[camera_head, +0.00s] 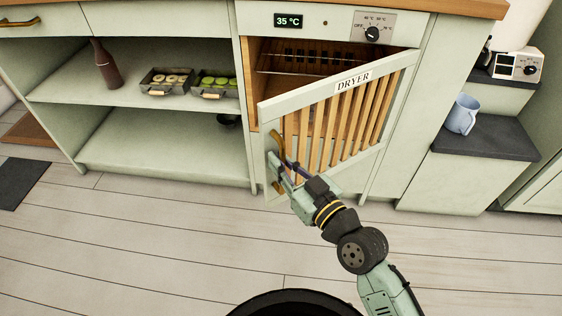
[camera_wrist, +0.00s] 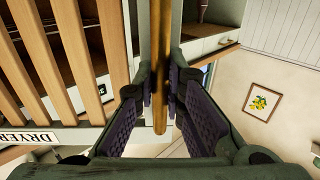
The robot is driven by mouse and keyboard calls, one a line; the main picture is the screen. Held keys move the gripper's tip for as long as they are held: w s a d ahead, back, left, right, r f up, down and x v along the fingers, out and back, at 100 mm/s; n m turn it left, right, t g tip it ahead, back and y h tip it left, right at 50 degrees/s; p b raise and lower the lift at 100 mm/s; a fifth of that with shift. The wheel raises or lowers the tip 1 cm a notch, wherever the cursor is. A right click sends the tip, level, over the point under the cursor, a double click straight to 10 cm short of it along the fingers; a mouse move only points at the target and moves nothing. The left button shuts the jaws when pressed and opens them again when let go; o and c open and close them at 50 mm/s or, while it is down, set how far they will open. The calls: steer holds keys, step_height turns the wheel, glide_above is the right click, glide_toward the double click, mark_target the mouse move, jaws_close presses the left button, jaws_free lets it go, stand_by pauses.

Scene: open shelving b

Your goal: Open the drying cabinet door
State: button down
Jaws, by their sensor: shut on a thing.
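The drying cabinet door (camera_head: 364,90) has a pale green frame, wooden slats and a "DRYER" label. It stands partly open, swung outward with its left edge away from the cabinet (camera_head: 252,80). A brass handle (camera_head: 277,140) runs along the door's free left edge. My gripper (camera_head: 279,174) is at that handle, shut on it. In the wrist view the handle (camera_wrist: 160,110) lies between the purple-padded fingers of my gripper (camera_wrist: 165,88). The slats (camera_wrist: 75,55) show at left there. Behind the door, the cabinet's wooden interior and a wire rack (camera_head: 310,62) are partly visible.
Open shelves at left hold a brown bottle (camera_head: 105,64) and trays of sliced food (camera_head: 166,81). A dark bowl (camera_head: 229,121) sits lower. The plank floor (camera_head: 170,230) before the door is clear.

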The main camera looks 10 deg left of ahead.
steer(key=shift+w+d, duration=0.15)
steer(key=shift+d, duration=0.05)
steer(key=c, duration=1.7)
jaws_free()
steer(key=shift+o, duration=0.2)
steer(key=shift+a, duration=0.15)
